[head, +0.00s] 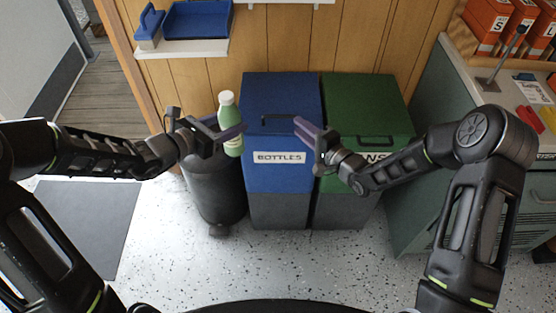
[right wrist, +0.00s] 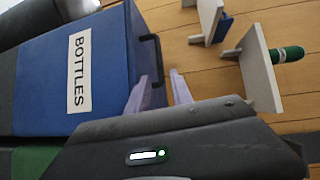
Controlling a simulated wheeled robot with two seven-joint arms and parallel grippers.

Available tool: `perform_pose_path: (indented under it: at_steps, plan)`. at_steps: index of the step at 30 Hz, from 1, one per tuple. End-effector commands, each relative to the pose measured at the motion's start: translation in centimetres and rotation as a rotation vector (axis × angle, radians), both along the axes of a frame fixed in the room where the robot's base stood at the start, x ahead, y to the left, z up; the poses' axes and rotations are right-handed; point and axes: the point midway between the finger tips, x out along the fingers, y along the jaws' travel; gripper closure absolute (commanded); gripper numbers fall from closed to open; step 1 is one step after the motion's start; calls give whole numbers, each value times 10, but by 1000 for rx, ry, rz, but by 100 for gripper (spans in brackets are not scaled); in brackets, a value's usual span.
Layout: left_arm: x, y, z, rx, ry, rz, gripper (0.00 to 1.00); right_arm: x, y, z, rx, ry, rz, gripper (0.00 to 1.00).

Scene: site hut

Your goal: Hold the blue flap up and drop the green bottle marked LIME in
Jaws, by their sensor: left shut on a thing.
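A pale green bottle (head: 229,118) with a white cap is upright in my left gripper (head: 238,131), left of the blue bin (head: 275,178) labelled BOTTLES. Its label is too small to read. The bin's blue flap (head: 281,90) looks closed, with a black handle (head: 285,117) near its front edge. The handle also shows in the right wrist view (right wrist: 152,55). My right gripper (head: 300,124) is open near the handle's right end. In the right wrist view its fingertips (right wrist: 157,78) are apart, close to the handle; contact cannot be told.
A green bin (head: 365,100) stands against the blue bin's right side. A dark cylinder (head: 210,190) stands left, below the bottle. A cabinet (head: 470,130) is at right. A dark green cylinder (right wrist: 288,54) shows beside a shelf.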

Motion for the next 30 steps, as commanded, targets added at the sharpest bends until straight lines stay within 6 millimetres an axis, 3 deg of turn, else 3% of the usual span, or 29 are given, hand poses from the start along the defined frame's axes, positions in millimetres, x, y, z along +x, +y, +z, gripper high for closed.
perform_pose_path:
  at_steps: [18, 30]
  plan:
    - [0, 0, 0, 0, 0, 0, 82, 42, 32, -7, 0, 0, 1, 73]
    - [0, 0, 0, 0, 0, 0, 82, 54, 41, -8, 0, 0, 0, 73]
